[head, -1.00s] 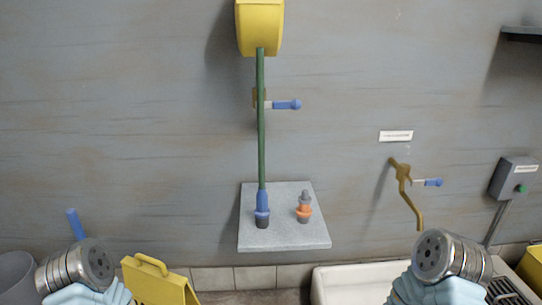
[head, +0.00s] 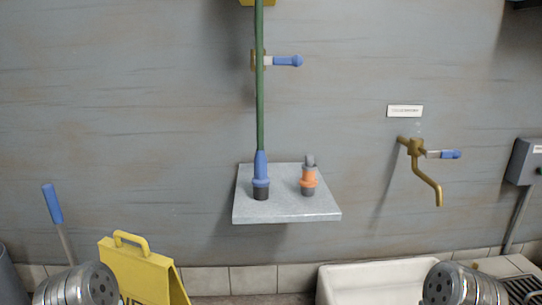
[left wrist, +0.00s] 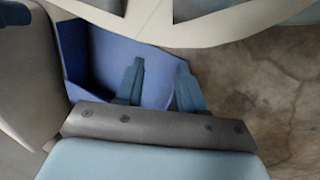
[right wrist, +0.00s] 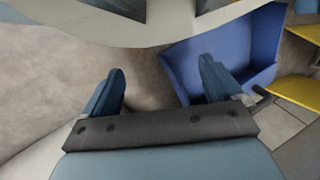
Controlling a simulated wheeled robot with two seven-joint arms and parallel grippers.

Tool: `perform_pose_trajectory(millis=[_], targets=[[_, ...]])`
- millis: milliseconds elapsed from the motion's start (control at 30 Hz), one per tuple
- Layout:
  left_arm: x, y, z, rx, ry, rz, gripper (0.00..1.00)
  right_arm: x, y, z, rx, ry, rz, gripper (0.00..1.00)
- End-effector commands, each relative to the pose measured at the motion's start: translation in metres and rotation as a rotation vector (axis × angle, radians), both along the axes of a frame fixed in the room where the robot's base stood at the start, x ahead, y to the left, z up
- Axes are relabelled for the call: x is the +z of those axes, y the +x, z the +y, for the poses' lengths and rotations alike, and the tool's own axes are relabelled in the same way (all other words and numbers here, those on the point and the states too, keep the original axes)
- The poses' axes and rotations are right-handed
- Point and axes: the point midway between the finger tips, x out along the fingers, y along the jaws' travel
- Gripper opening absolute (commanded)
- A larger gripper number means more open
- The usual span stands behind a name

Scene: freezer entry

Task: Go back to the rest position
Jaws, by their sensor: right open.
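My left gripper (left wrist: 160,85) shows in the left wrist view with its two blue fingers partly apart and nothing seen between them. A blue bin-like surface lies behind them. My right gripper (right wrist: 160,88) shows in the right wrist view with its fingers wide apart and empty, over bare floor and part of a blue bin (right wrist: 232,55). In the head view only round metal parts of my arms show at the bottom left and bottom right; the fingers are out of that view.
Ahead, a wall shelf (head: 285,210) carries the blue hose end (head: 261,175) and an orange-grey fitting (head: 308,178). A brass tap (head: 425,165) hangs over a white basin (head: 380,280). A yellow floor sign (head: 140,270) stands at lower left.

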Motion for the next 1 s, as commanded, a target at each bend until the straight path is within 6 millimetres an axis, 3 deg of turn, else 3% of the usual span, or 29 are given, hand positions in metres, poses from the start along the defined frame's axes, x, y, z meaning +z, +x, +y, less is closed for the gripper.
perform_pose_trajectory(millis=[33, 100, 433, 800, 1000], targets=[[-0.012, 0.001, -0.001, -0.003, 0.000, -0.004, 0.39, -0.013, 0.000, -0.001, -0.001, -0.001, 0.000, 0.93], [0.015, 0.001, -0.001, -0.003, 0.000, -0.002, 0.39, 0.014, 0.000, 0.000, -0.001, -0.001, 0.001, 0.93], [0.066, -0.001, -0.003, -0.009, -0.002, 0.001, 0.39, 0.066, -0.002, 0.002, 0.006, 0.001, 0.003, 0.93], [0.149, -0.004, -0.007, -0.019, -0.005, 0.005, 0.39, 0.149, -0.005, 0.006, 0.017, 0.004, 0.007, 0.93], [0.153, -0.005, -0.007, -0.019, -0.005, 0.005, 0.39, 0.153, -0.005, 0.006, 0.017, 0.004, 0.007, 0.93]])
